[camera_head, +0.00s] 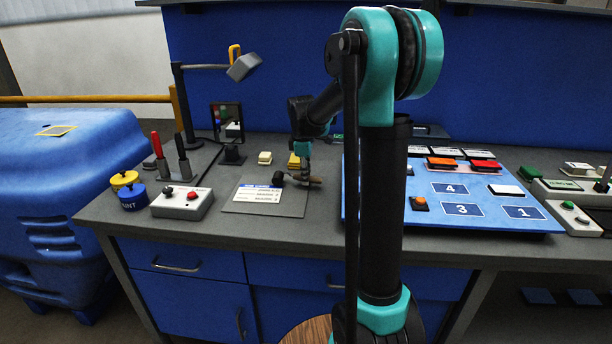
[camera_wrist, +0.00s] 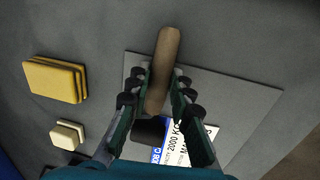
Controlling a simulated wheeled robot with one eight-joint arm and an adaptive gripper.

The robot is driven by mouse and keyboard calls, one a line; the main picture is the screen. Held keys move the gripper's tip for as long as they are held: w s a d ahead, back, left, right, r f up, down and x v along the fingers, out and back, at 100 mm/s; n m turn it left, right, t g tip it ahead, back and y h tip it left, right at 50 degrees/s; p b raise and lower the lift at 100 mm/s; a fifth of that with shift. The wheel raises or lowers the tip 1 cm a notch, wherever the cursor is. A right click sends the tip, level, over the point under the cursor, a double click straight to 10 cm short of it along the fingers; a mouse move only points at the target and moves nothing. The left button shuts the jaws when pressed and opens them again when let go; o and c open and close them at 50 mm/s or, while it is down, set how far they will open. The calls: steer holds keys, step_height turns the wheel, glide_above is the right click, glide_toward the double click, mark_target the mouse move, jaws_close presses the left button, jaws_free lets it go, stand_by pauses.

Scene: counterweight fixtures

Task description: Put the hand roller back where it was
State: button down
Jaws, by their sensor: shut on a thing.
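The hand roller has a brown wooden handle (camera_wrist: 166,50) and a black roller head (camera_wrist: 149,130). In the head view its black head (camera_head: 278,178) points left and the handle end (camera_head: 315,181) points right. My gripper (camera_wrist: 160,88) is shut on the handle, one finger on each side; it also shows in the head view (camera_head: 303,172). The roller is over a thin grey plate (camera_head: 287,207), at or just above its surface; I cannot tell whether it touches. A white and blue printed label (camera_head: 257,194) lies on the plate, partly hidden by a finger in the wrist view.
A yellow block (camera_wrist: 52,80) and a smaller cream block (camera_wrist: 68,134) stand beside the plate. A grey button box (camera_head: 181,203) and paint tins (camera_head: 132,196) are at left. A blue numbered board (camera_head: 445,222) is at right. The counter's front strip is clear.

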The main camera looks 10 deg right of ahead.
steer(key=shift+f, duration=0.25)
steer(key=c, duration=1.4)
jaws_free()
steer(key=shift+o, duration=0.2)
step_height(320, 180, up, 12)
steer(key=s+a, duration=0.1)
steer(key=shift+s+r, duration=0.25)
steer(key=shift+s, duration=0.05)
